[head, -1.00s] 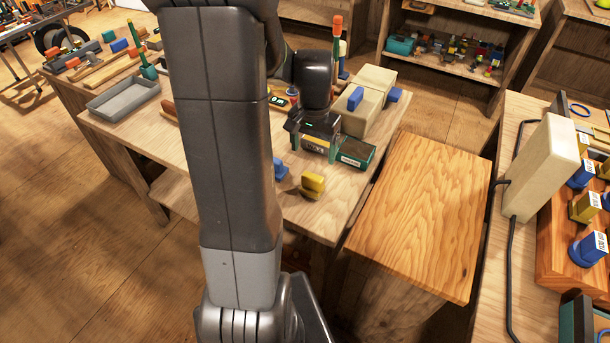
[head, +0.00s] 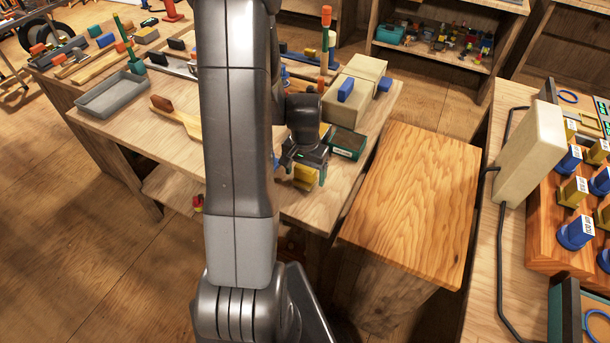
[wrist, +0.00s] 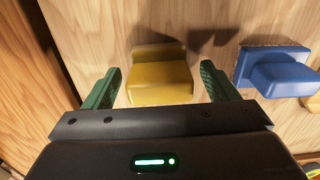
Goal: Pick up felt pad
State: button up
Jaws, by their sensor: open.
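A yellow block with a raised, narrower part (wrist: 160,80) lies on the wooden table; it also shows in the head view (head: 304,176). It is the thing at my jaws, but the frames do not make clear that it is the felt pad. My gripper (wrist: 160,69) is open, with one green finger on each side of the yellow block and a small gap on both sides. In the head view my gripper (head: 303,170) is low over the front of the table and partly hides the block.
A blue block of similar shape (wrist: 280,72) lies right of the right finger. A green box (head: 347,144) and beige blocks with blue handles (head: 357,72) stand behind. A grey tray (head: 113,95) is at the left. The wooden stand (head: 418,205) at right is bare.

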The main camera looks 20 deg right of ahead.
aim_at(305, 168)
jog(key=shift+f, duration=0.1)
jog(key=c, duration=1.1)
notch_tip(305, 168, up, 10)
jog(key=shift+r, duration=0.1)
jog(key=shift+o, duration=1.2)
jog(key=shift+c, duration=0.5)
